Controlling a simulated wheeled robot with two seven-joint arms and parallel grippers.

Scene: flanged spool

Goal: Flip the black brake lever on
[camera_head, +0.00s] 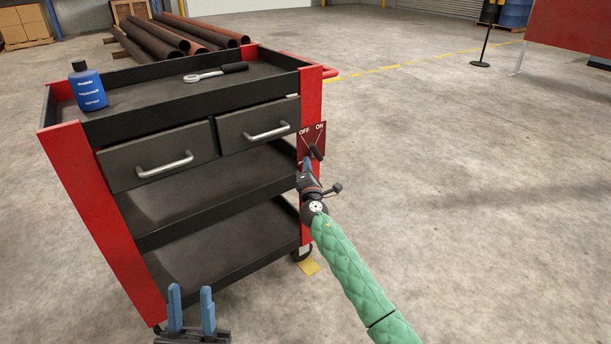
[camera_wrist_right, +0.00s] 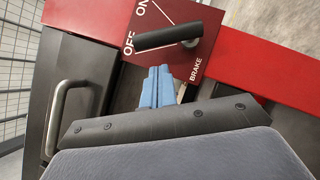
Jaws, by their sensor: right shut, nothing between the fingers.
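The black brake lever (camera_head: 317,152) is on a red plate (camera_head: 313,133) marked OFF and ON at the cart's front right corner. In the right wrist view the lever (camera_wrist_right: 165,38) reaches left from its pivot, its free end beside the word OFF. My right gripper (camera_head: 307,163) is shut and empty, just below the lever in the head view. In the wrist view its blue fingertips (camera_wrist_right: 158,72) are together, close under the lever; I cannot tell whether they touch. My left gripper (camera_head: 192,291) is open and empty, low in front of the cart.
The red and black cart (camera_head: 85,190) has two drawers with silver handles left of the plate. A blue bottle (camera_head: 88,88) and a ratchet-like tool (camera_head: 215,73) are on its top. Rusty pipes (camera_head: 165,38) lie behind.

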